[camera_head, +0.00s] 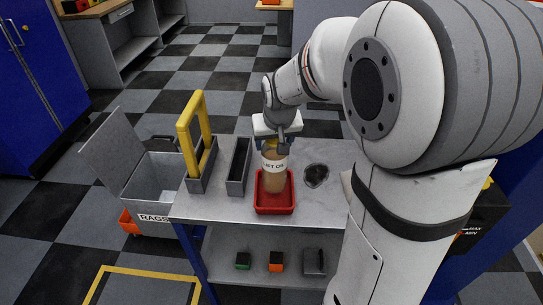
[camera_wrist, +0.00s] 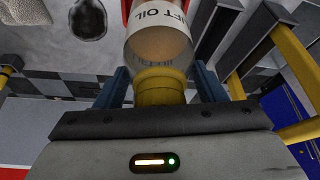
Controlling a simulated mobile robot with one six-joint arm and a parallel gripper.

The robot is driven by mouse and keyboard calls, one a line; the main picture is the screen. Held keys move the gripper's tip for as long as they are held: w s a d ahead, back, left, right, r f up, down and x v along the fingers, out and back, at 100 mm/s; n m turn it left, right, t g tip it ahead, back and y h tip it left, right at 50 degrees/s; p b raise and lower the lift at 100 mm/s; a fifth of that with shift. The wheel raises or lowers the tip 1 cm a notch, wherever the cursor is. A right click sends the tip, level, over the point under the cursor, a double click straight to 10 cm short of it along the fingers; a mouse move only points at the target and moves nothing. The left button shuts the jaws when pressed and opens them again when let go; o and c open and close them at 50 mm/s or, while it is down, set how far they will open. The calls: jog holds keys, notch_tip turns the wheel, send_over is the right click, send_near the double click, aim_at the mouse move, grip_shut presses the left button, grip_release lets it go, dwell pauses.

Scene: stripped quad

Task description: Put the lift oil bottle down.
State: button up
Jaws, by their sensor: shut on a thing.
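The lift oil bottle (camera_head: 273,173) is a clear bottle with tan oil, a white label and a yellow cap. In the head view it is upright at the red tray (camera_head: 275,208) on the grey cart top. I cannot tell whether its base touches the tray floor. My gripper (camera_head: 281,139) is above it, shut on its top. In the wrist view my gripper (camera_wrist: 162,88) has its two blue fingers on either side of the yellow cap, and the bottle (camera_wrist: 160,45) extends away from them with part of its label readable.
A grey holder with a yellow handle (camera_head: 188,137) and a narrow dark bin (camera_head: 238,166) stand left of the tray. A dark stain or puddle (camera_head: 316,176) lies to its right. A rags bin (camera_head: 160,188) stands left of the cart. Small items sit on the lower shelf (camera_head: 260,248).

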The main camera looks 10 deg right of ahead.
jog(key=shift+f, duration=2.1)
jog(key=shift+f, duration=0.15)
jog(key=o, duration=1.8)
jog(key=shift+o, duration=0.2)
